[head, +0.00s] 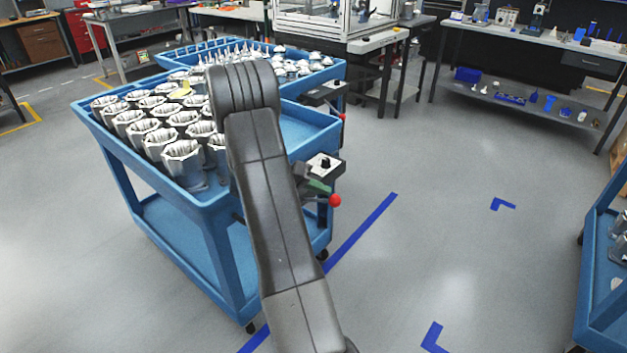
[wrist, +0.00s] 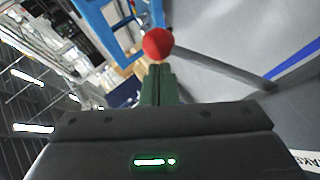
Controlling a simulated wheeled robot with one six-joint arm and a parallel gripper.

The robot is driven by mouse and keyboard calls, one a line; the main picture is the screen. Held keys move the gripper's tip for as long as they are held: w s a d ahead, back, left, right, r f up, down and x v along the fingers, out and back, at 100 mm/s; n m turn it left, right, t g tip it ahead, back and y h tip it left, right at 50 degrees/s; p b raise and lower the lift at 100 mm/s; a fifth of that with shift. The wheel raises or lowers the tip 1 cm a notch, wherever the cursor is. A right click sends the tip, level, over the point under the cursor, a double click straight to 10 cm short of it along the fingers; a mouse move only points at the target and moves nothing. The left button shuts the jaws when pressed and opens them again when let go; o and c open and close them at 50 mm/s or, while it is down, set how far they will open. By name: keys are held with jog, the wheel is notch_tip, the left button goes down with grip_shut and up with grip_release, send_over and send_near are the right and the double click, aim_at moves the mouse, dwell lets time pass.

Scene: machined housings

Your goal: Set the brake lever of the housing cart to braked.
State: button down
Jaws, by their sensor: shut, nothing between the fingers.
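The housing cart (head: 215,215) is blue, with rows of hollow metal housings (head: 160,125) on its top tray.
A second blue cart with cone-shaped parts (head: 235,52) stands behind, with its own red knob (head: 342,117). Another blue cart (head: 600,265) is at the right edge. Workbenches (head: 545,45) line the back. The floor (head: 450,240) right of the housing cart is clear, with blue tape marks.

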aim_at(326, 200)
jog(key=shift+s+f, duration=0.1)
jog(key=shift+f, duration=0.05)
dwell(0.3)
jog(key=f+b, duration=0.1)
jog(key=b, duration=0.1)
jog(key=d+f+y+b, duration=0.1)
jog(key=b, duration=0.2)
jog(key=s+m+t+y+b, duration=0.1)
jog(key=b, duration=0.1)
jog(key=shift+d+f, duration=0.3)
jog(key=shift+f, duration=0.1)
notch_tip(326, 200, down, 8)
jog(key=s+d+m+t+y+b, duration=0.1)
jog(key=y+b, duration=0.4)
jog(key=b, duration=1.4)
jog(key=shift+s+d+m+t+y+b, duration=0.15)
jog(key=shift+d+m+t+y+b, duration=0.15)
jog(key=shift+m+t, duration=0.7)
jog(key=shift+s+f, duration=0.1)
jog(key=shift+f, duration=0.05)
